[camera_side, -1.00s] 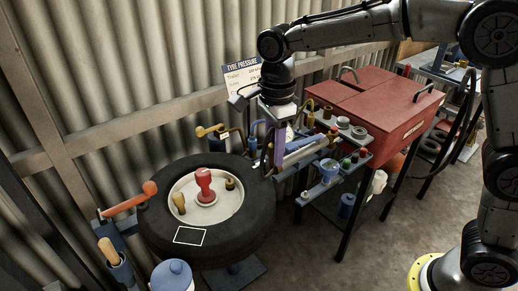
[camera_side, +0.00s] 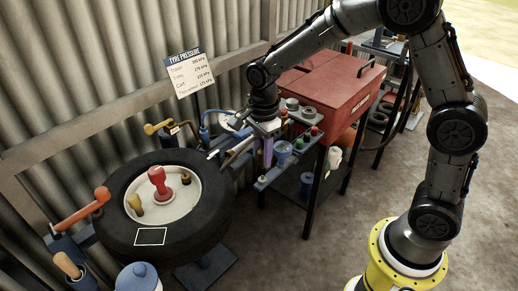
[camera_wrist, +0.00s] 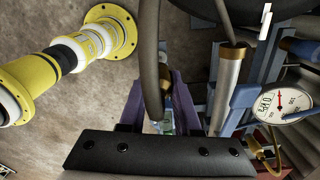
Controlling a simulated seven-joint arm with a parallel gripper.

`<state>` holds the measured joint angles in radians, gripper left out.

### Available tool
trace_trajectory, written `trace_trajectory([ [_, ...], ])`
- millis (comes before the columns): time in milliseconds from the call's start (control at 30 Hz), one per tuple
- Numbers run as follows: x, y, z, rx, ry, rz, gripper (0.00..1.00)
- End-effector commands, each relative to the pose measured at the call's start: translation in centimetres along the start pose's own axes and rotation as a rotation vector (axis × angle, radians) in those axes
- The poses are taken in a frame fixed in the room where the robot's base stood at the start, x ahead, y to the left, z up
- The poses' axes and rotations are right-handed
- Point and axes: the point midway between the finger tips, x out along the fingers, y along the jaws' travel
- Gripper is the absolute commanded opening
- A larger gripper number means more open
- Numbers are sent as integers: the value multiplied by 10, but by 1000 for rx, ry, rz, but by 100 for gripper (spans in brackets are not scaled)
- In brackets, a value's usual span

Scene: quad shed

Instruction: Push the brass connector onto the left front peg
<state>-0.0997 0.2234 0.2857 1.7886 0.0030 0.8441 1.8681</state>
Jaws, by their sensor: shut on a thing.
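My gripper (camera_side: 267,152) points down over the blue rack beside the tyre. Its purple fingers (camera_wrist: 162,112) are shut on a small brass piece, which looks like the brass connector (camera_wrist: 167,88). A dark hose (camera_wrist: 150,60) passes in front of it in the wrist view and hides much of it. In the side view the fingers hide the connector. A brass peg (camera_side: 134,205) stands upright at the left front of the tyre's pale hub, apart from my gripper. I cannot tell whether this is the task's peg.
The tyre (camera_side: 190,228) lies flat, with a red knob (camera_side: 158,182) and another brass peg (camera_side: 186,177) on its hub. The rack (camera_side: 272,178) holds cups and coloured caps. A silver cylinder (camera_wrist: 228,85) and dial gauge (camera_wrist: 282,104) are close right of my fingers. A red cabinet (camera_side: 325,92) stands behind.

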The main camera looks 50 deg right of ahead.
Motion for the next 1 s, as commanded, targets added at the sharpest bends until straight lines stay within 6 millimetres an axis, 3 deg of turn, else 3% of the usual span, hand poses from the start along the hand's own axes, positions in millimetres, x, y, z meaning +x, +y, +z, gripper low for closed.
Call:
trace_trajectory([
  [400,34,0,0,0,0,0,0],
  [1000,38,0,0,0,0,-1,0],
])
